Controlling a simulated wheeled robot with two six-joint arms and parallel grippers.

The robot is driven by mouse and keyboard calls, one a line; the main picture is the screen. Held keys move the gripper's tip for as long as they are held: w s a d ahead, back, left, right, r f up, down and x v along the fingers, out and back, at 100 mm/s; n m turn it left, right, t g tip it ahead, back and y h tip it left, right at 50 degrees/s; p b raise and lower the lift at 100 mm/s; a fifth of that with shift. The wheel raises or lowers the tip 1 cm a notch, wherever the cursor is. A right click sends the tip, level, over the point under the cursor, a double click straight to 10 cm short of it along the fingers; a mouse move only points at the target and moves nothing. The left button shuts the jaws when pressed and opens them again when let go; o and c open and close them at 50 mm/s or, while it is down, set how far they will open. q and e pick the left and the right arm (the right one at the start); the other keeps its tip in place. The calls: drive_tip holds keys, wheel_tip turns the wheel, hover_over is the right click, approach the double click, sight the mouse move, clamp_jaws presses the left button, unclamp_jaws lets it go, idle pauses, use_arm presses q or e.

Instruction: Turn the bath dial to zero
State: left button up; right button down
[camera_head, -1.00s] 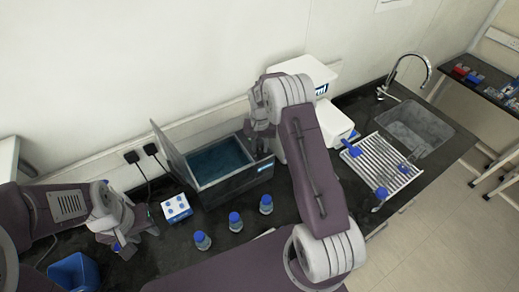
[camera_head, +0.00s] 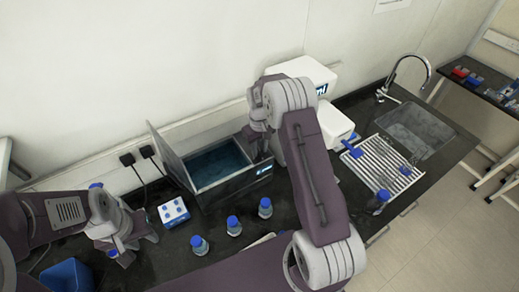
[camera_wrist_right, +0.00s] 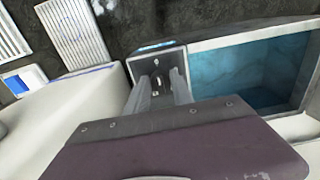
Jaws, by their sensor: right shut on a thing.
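The water bath (camera_head: 235,184) is a grey open tank with blue water and a raised lid at its left. Its metal end panel (camera_wrist_right: 142,67) shows in the right wrist view. The dial (camera_wrist_right: 158,84) is on this panel, partly hidden between the fingers. My right gripper (camera_wrist_right: 163,92) is shut on the dial; in the head view the right gripper (camera_head: 261,150) is at the bath's right end. The dial's markings are not readable. My left gripper (camera_head: 126,250) is low at the left, near a blue cap; its jaws are unclear.
Several blue-capped bottles (camera_head: 234,227) stand in front of the bath. A white block with blue dots (camera_head: 173,211) is beside it. A blue bin (camera_head: 70,276) is at lower left. A drying rack (camera_head: 384,164) and sink (camera_head: 418,133) are at right.

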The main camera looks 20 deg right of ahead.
drive_tip(key=shift+w+r, duration=0.1)
drive_tip(key=shift+w, duration=0.1)
drive_tip(key=c, duration=1.1)
unclamp_jaws()
drive_tip(key=shift+w, duration=0.2)
wheel_tip(320, 180, up, 8)
drive_tip(key=b, duration=0.3)
drive_tip(key=shift+r, duration=0.4)
